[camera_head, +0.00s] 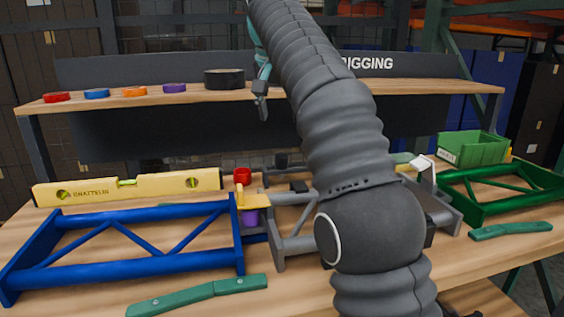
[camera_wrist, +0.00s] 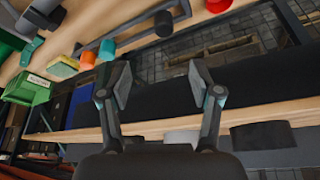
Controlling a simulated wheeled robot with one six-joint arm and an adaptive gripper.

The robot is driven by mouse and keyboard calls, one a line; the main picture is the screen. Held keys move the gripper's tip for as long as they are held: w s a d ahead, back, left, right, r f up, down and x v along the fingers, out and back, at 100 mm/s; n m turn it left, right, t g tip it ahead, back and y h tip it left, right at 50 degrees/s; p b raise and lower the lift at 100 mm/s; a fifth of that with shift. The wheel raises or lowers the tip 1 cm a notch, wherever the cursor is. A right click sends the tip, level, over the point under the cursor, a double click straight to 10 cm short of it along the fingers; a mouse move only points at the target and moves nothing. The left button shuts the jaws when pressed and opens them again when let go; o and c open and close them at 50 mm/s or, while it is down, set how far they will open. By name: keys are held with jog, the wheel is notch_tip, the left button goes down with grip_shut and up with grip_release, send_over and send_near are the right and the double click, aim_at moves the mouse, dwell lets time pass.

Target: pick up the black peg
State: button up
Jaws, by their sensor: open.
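My gripper (camera_wrist: 160,84) is open and empty in the wrist view, its two fingers wide apart in front of a dark panel and a wooden shelf edge. In the head view, part of it (camera_head: 262,88) shows beside my arm, in front of the upper shelf. A small dark peg-like piece (camera_wrist: 163,22) stands on the bench at the top of the wrist view, apart from the fingers. It may be the black peg. A wide black round piece (camera_head: 224,79) sits on the shelf. My arm hides the middle of the bench in the head view.
Red, blue, orange and purple discs line the shelf (camera_head: 440,87). A blue frame (camera_head: 140,268), yellow level (camera_head: 130,188), green frame (camera_head: 500,190) and green bin (camera_head: 470,148) are on the bench.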

send_over(282, 155)
jog(key=s, duration=0.2)
notch_tip(282, 155, down, 7)
jog(key=shift+a+b+x, duration=0.2)
jog(key=shift+b+x, duration=0.35)
jog(key=shift+x, duration=2.45)
jog(key=shift+c, duration=0.2)
grip_shut()
